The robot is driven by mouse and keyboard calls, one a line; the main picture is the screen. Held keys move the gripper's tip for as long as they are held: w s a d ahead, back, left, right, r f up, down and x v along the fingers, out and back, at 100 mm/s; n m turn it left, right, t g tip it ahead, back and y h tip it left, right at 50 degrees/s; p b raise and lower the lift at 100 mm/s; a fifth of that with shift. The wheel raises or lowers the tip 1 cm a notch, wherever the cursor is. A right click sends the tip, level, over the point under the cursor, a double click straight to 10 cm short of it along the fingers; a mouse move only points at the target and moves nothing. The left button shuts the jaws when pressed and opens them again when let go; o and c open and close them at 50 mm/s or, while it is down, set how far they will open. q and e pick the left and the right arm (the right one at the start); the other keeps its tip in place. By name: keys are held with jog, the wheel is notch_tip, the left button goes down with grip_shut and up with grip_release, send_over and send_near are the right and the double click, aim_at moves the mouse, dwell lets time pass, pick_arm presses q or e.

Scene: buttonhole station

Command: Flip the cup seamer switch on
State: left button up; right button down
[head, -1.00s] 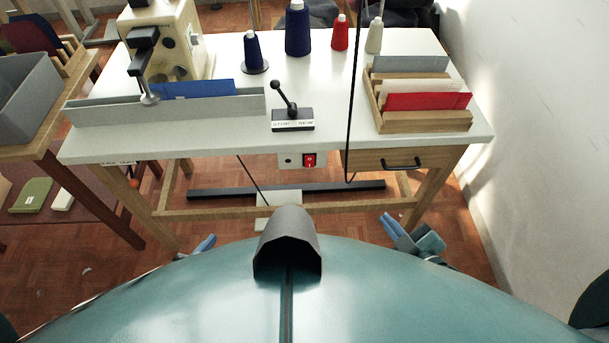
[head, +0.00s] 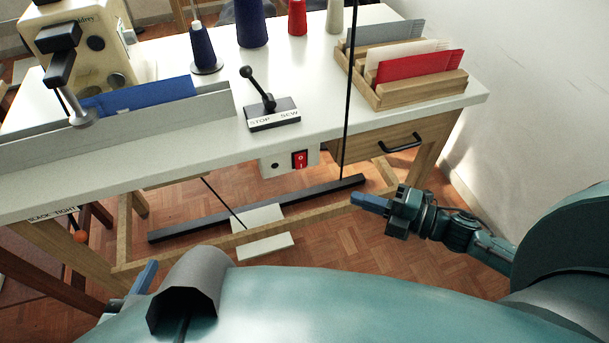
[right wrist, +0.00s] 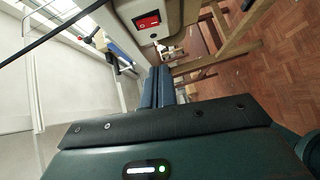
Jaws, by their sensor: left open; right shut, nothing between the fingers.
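A red rocker switch (head: 299,159) sits on a pale plate under the table's front edge, beside a small dark round hole. It also shows in the right wrist view (right wrist: 148,22), rotated. I cannot tell which way it is pressed. A black lever (head: 262,92) stands on a block labelled STOP and SEW on the tabletop. My right gripper (head: 355,200) is shut and empty, below and right of the switch and apart from it. Its blue fingers (right wrist: 158,86) lie together in the right wrist view. My left gripper (head: 146,277) is open at the lower left, partly hidden by my body.
A cream sewing machine (head: 85,45) stands at the back left. A wooden rack (head: 415,92) of coloured folders stands on the right. A black cord (head: 347,110) hangs right of the switch. A drawer handle (head: 400,144) juts out. A foot pedal (head: 262,245) lies below.

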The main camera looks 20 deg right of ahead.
dwell(0.3)
send_near(296, 168)
jog(key=a, duration=0.4)
jog(key=shift+w+a+f+b, duration=0.1)
jog(key=shift+w+b, duration=0.3)
jog(key=shift+w, duration=0.6)
jog(key=shift+w+f+b, duration=0.15)
jog(key=shift+w+b, duration=0.25)
jog(key=shift+w, duration=0.55)
